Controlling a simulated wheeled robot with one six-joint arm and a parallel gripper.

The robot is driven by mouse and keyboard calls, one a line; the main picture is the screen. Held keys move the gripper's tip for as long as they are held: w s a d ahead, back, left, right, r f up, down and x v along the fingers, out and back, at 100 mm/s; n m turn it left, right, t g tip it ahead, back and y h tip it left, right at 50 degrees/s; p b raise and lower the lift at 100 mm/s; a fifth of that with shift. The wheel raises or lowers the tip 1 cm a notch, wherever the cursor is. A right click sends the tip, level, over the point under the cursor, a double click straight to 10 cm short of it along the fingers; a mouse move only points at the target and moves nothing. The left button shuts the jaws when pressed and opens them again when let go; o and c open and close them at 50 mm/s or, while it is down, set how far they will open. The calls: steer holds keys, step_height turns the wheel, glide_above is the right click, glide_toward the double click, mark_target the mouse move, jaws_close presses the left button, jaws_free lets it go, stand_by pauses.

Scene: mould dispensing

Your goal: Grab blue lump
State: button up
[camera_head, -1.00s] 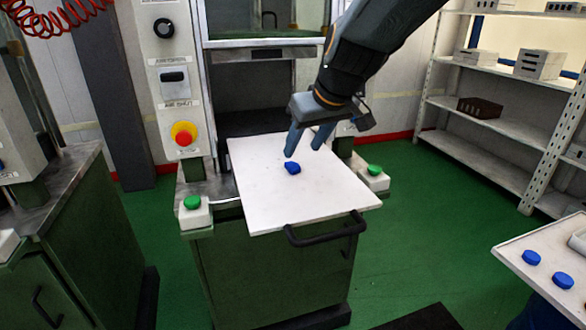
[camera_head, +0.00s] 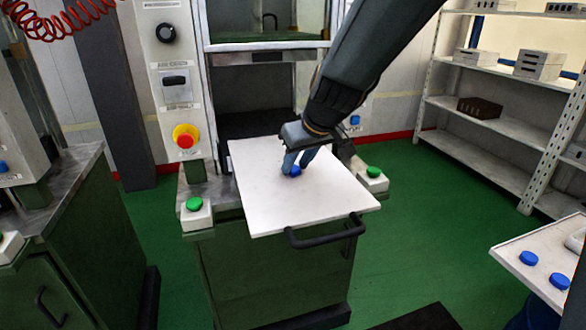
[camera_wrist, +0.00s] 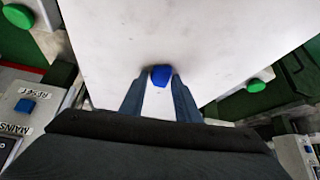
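The blue lump (camera_head: 295,171) lies on the white board (camera_head: 262,212) that sticks out from the press. It also shows in the wrist view (camera_wrist: 161,76), where it lies between the tips of my two fingers. My gripper (camera_head: 293,168) is low over the board, and in the wrist view its fingers (camera_wrist: 159,88) stand apart, one on each side of the lump. I see no clear squeeze on the lump. In the head view the fingers partly hide it.
Green buttons (camera_head: 194,204) and (camera_head: 374,172) on white boxes flank the board. A black handle (camera_head: 325,232) is at its front edge. A red emergency button (camera_head: 186,138) is on the press. Blue lumps (camera_head: 528,258) lie on a white table at the right.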

steer(key=c, duration=0.6)
steer(key=shift+o, duration=0.2)
steer(key=shift+r, duration=0.1)
